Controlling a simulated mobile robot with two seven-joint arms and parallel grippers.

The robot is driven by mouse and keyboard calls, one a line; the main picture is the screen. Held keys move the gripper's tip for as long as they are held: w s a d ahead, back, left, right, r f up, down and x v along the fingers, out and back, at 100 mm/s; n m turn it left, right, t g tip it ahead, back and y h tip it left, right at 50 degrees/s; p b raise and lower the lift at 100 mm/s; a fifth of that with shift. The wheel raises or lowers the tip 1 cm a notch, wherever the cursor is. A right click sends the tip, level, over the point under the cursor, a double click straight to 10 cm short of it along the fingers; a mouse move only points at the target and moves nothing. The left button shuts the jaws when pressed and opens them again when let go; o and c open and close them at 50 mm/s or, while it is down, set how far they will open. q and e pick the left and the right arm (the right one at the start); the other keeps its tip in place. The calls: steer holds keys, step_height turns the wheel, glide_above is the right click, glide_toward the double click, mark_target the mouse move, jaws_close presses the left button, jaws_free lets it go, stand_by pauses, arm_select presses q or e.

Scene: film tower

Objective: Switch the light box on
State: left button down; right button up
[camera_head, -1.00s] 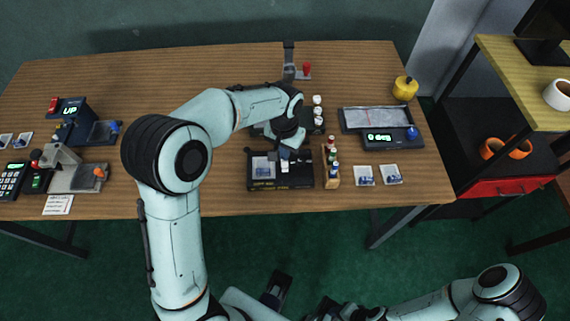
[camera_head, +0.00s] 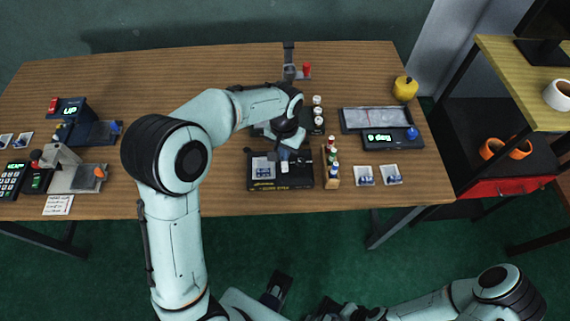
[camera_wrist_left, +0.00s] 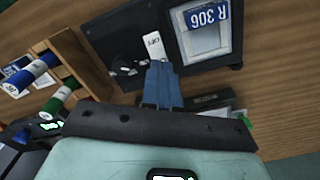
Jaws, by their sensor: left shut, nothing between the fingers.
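The light box (camera_head: 300,183) is a black flat box near the table's front edge, with a pale panel (camera_head: 263,168) at its left. In the left wrist view the panel (camera_wrist_left: 204,38) carries a film piece marked "R 306". A white switch (camera_head: 285,167) sits beside the panel. It also shows in the left wrist view (camera_wrist_left: 153,44), with dark lettering that seems to read OFF. My left gripper (camera_head: 284,155) is shut and empty, its blue fingertips (camera_wrist_left: 160,70) close to the switch's near end; I cannot tell whether they touch. My right gripper (camera_head: 335,308) is low in the head view, its fingers unclear.
A wooden rack of small bottles (camera_head: 332,168) stands just right of the light box. Two small film trays (camera_head: 364,176) lie farther right. A tray with a display (camera_head: 382,122) is behind them. Bare table (camera_head: 190,203) lies left of the box.

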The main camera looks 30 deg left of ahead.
arm_select(q)
steer(key=shift+f+b, duration=0.6)
steer(key=shift+f, duration=0.45)
arm_select(e)
steer(key=shift+s+f, duration=0.15)
steer(key=shift+f, duration=0.5)
arm_select(q)
steer(key=shift+r, duration=0.2)
arm_select(e)
steer(key=shift+r, duration=0.15)
arm_select(q)
steer(key=shift+r+p, duration=2.75)
steer(key=shift+r, duration=0.7)
steer(key=shift+f, duration=0.1)
arm_select(e)
steer(key=r, duration=0.1)
steer(key=w+r, duration=0.1)
steer(key=r, duration=0.1)
steer(key=w+r, duration=0.1)
steer(key=r, duration=0.1)
steer(key=shift+r, duration=0.2)
